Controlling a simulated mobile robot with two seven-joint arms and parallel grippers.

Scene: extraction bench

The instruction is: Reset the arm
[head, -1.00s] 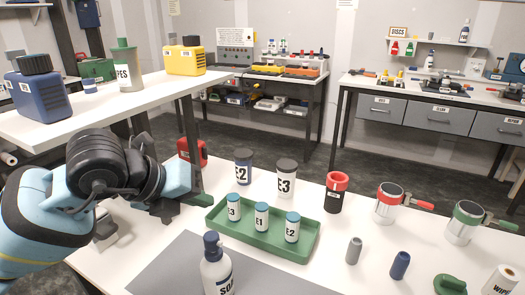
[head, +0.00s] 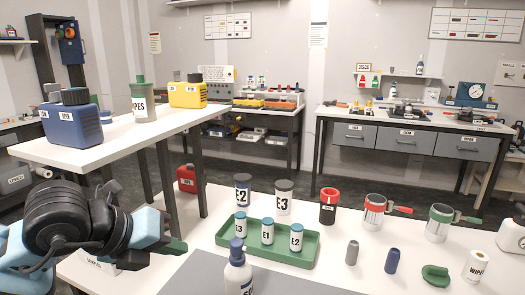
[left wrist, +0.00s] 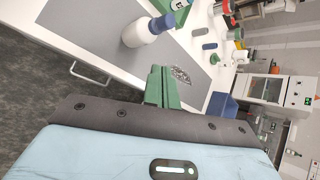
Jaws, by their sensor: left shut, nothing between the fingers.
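My left arm comes in from the left in the head view. Its left gripper (head: 176,246) is shut and empty, at the left end of the white bench (head: 205,232), left of the green tray (head: 305,262). In the left wrist view, the green fingers of the left gripper (left wrist: 161,88) are together with nothing between them, and a soap bottle (left wrist: 148,31) stands beyond them. My right gripper does not show in either view.
The tray holds vials E3, E1 and E2. The soap bottle (head: 238,275) stands in front of it. Jars E2 (head: 242,191) and E3 (head: 283,198) stand behind. A raised shelf (head: 100,150) with a blue jug (head: 72,123) is above and behind the left arm.

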